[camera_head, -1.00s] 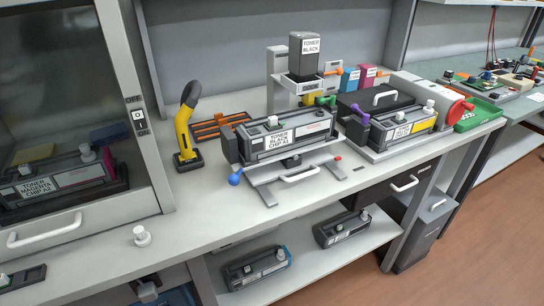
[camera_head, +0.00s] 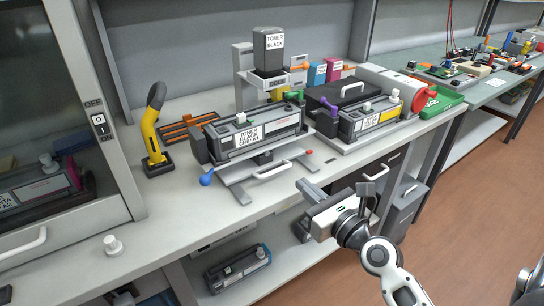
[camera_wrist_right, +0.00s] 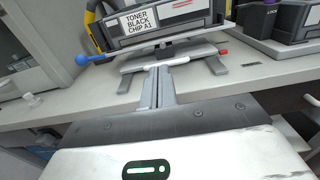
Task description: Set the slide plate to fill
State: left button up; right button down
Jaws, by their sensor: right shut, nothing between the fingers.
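The filling stand (camera_head: 243,193) is on the bench, with a white handle (camera_head: 272,170) at its front, a blue knob (camera_head: 206,179) at its left and a small red part (camera_head: 309,152) at its right. A grey cartridge labelled "TONER BLACK CHIP A1" (camera_head: 285,125) sits on it. Behind, a black toner bottle (camera_head: 269,48) stands on a holder with an orange-knobbed lever (camera_head: 299,67). I cannot tell which part is the slide plate. My right gripper (camera_head: 303,186) is shut and empty in front of the stand; its fingers (camera_wrist_right: 159,70) point toward the handle (camera_wrist_right: 174,57).
A yellow-and-black tool (camera_head: 151,130) and an orange rack (camera_head: 188,130) are at left. A second cartridge (camera_head: 375,119) with a purple knob and a green tray (camera_head: 442,102) are at right. A white knob-like piece (camera_head: 113,246) is near the bench's front edge.

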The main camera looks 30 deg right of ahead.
aim_at(265, 150)
jog(key=w, duration=0.8)
jog(key=w+a+p, duration=0.1)
jog(key=w, duration=0.4)
pick_arm(q)
jog(key=shift+s+a+r, duration=0.1)
jog(key=shift+s, duration=0.05)
